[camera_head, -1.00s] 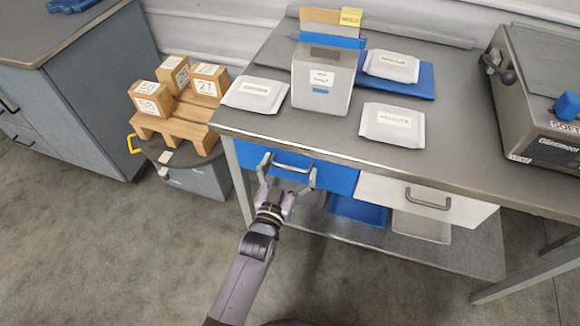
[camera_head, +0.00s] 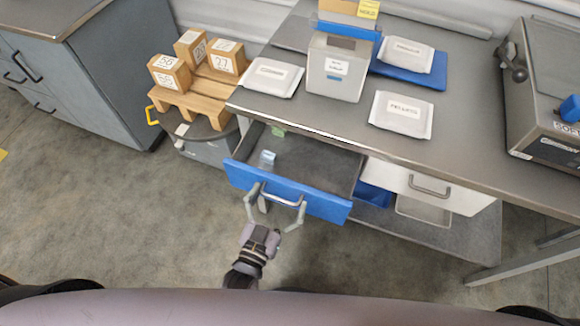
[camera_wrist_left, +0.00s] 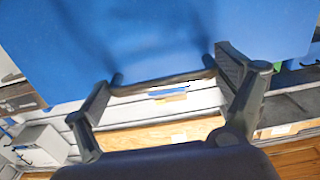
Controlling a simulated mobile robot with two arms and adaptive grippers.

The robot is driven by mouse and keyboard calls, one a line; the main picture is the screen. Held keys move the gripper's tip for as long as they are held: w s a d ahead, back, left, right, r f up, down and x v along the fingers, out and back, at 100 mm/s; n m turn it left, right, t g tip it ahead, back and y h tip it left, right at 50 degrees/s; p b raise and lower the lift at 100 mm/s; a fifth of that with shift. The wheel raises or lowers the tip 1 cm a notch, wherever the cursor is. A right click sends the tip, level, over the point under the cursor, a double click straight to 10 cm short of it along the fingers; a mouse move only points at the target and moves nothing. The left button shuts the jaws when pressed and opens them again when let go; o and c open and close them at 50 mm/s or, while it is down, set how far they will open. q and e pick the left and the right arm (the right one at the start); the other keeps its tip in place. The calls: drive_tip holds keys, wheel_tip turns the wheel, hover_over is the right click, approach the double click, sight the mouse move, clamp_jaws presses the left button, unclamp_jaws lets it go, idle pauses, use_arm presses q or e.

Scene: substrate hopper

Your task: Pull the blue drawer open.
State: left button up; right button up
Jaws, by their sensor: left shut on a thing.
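The blue drawer (camera_head: 318,203) is pulled out from under the table's left half, and its inside shows. A green item and a small pale bottle-like item (camera_head: 267,158) lie at its left side. My left gripper (camera_head: 276,211) is at the drawer's grey bar handle (camera_head: 283,200), with one finger at each end, shut on it. The left wrist view shows the fingers (camera_wrist_left: 166,92) on both ends of the handle (camera_wrist_left: 165,80) against the blue front (camera_wrist_left: 160,40). My right gripper is not in view.
A white drawer (camera_head: 450,194) beside it is closed. White packets (camera_head: 402,112) and a grey box (camera_head: 336,70) stand on the table (camera_head: 300,118). A wooden pallet with boxes (camera_head: 195,92) stands at the left. The floor (camera_head: 130,215) before the drawer is clear.

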use_arm(q)
drive_tip(key=p+v, duration=0.1)
drive_tip(key=v, duration=0.8)
drive_tip(key=shift+s+p, duration=0.25)
drive_tip(key=shift+p, duration=0.05)
drive_tip(key=shift+f, duration=0.1)
drive_tip(key=o, duration=1.4)
drive_tip(key=shift+o, duration=0.2)
drive_tip(key=v, duration=1.2)
drive_tip(key=shift+d, duration=0.1)
